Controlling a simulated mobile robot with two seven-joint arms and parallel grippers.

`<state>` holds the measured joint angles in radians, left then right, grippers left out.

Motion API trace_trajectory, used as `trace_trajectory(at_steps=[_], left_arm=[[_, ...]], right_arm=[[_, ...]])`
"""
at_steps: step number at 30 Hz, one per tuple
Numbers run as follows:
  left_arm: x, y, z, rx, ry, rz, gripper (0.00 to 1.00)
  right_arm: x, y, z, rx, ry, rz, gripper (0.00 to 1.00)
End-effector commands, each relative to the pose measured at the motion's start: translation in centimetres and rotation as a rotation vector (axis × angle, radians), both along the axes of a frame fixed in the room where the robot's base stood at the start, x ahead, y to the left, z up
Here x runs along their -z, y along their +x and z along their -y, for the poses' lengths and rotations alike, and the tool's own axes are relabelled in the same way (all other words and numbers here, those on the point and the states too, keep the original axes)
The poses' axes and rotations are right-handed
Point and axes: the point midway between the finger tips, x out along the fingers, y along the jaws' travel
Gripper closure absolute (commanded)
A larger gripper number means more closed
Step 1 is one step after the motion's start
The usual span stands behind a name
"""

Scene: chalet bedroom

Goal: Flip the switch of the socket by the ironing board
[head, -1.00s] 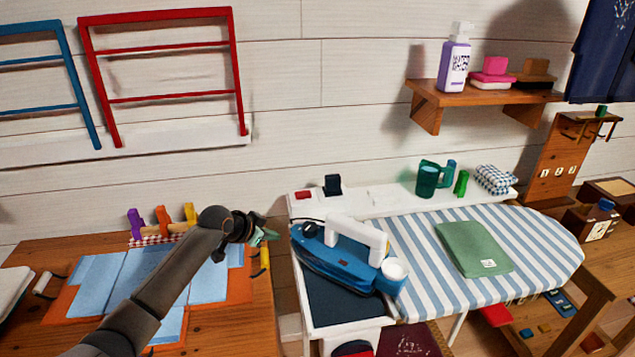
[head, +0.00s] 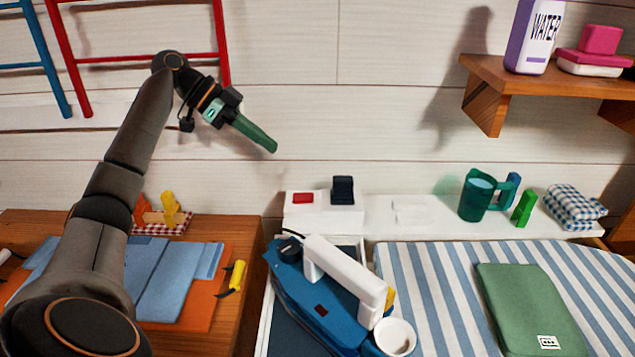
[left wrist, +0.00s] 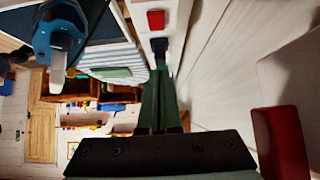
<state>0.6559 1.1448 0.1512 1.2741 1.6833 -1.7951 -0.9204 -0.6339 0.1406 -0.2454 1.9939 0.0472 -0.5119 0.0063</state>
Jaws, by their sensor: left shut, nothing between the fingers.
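The white socket block (head: 322,217) sits against the plank wall at the left end of the white ledge, behind the iron. It has a red switch (head: 303,198) on its left part and a black plug (head: 343,189) standing on its right part. My left gripper (head: 274,149) is shut and empty, in the air above and to the left of the red switch, apart from it. In the left wrist view the shut green fingers (left wrist: 160,76) point towards the black plug (left wrist: 159,46), with the red switch (left wrist: 156,19) beyond it. My right gripper is not in view.
A blue iron (head: 325,317) stands in front of the socket, beside the striped ironing board (head: 435,290) with a folded green cloth (head: 530,305). A green mug (head: 476,195) stands on the ledge to the right. A red rack (head: 140,60) hangs behind my left arm.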

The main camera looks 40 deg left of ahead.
Motion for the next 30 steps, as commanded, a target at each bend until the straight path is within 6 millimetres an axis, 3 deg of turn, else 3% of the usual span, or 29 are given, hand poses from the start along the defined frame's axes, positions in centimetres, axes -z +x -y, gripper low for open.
trace_trajectory(at_steps=[14,30], left_arm=[[0.2,0.0,0.3,0.01,-0.002,0.002,1.0],[7.1,4.7,5.9,0.009,-0.002,0.001,1.0]], right_arm=[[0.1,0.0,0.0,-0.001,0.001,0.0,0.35],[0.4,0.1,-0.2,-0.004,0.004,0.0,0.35]])
